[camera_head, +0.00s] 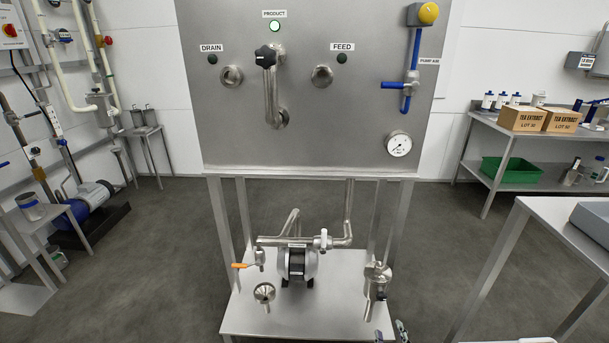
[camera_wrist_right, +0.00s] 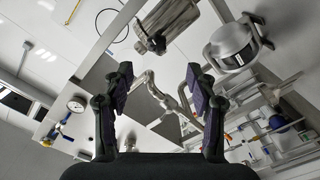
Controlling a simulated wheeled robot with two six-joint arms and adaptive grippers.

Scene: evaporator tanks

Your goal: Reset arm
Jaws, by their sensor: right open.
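My right gripper (camera_head: 391,334) shows only as fingertips at the bottom edge of the head view, in front of the steel skid's lower shelf. In the right wrist view my right gripper (camera_wrist_right: 158,88) has its two dark fingers wide apart, with nothing between them. Steel pipework shows beyond the fingers, apart from them. My left gripper is in neither view.
A steel panel (camera_head: 320,130) with DRAIN, PRODUCT and FEED labels stands ahead; the PRODUCT lamp (camera_head: 274,26) glows green. A pump (camera_head: 297,264) sits on the lower shelf (camera_head: 325,318). A steel table (camera_head: 535,235) stands at right. Open floor (camera_head: 150,250) lies left.

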